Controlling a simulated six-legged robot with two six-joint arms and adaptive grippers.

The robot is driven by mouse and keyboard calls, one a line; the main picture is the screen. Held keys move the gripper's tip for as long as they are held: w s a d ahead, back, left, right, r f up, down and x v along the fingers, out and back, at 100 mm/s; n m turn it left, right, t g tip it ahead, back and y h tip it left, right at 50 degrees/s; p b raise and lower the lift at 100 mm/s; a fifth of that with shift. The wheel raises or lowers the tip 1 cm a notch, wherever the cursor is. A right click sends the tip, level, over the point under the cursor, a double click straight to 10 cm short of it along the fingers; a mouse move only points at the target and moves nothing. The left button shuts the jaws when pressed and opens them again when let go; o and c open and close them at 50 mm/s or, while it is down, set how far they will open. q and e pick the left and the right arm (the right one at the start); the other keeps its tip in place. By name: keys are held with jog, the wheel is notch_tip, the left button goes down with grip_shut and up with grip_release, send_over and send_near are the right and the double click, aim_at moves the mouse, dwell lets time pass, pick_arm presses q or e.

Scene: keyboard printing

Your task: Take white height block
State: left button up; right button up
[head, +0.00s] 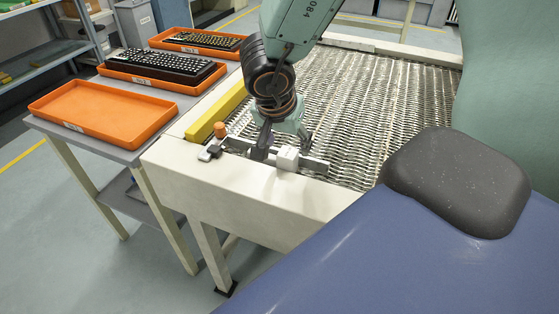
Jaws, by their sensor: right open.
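The white height block (287,158) is a small pale cube beside a grey metal bar near the front edge of the cream machine frame. My right gripper (285,146) points down just behind and above the block. Its dark fingers are spread, one to the left of the block and one farther to the right and back. It holds nothing that I can see. Whether a finger touches the block or the bar is unclear. My left gripper is not in view.
A woven metal mesh bed (370,110) lies behind the block. A yellow bar (215,113), an orange knob (220,129) and a small grey-black part (209,153) sit to the left. A side table holds an empty orange tray (100,107) and trays with keyboards (160,66).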

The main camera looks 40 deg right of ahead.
aim_at(289, 151)
jog(key=b+x, duration=0.2)
jog(key=x, duration=0.2)
jog(key=shift+b, duration=0.3)
jog(key=shift+d+f, duration=0.15)
jog(key=shift+w, duration=0.15)
jog(key=shift+a, duration=0.25)
jog(key=shift+c, duration=0.7)
jog(key=shift+r, duration=0.25)
jog(key=shift+c, duration=0.7)
jog(key=shift+d+f, duration=0.1)
jog(key=shift+d, duration=0.1)
jog(key=c, duration=0.3)
jog(key=shift+a, duration=0.1)
grip_shut()
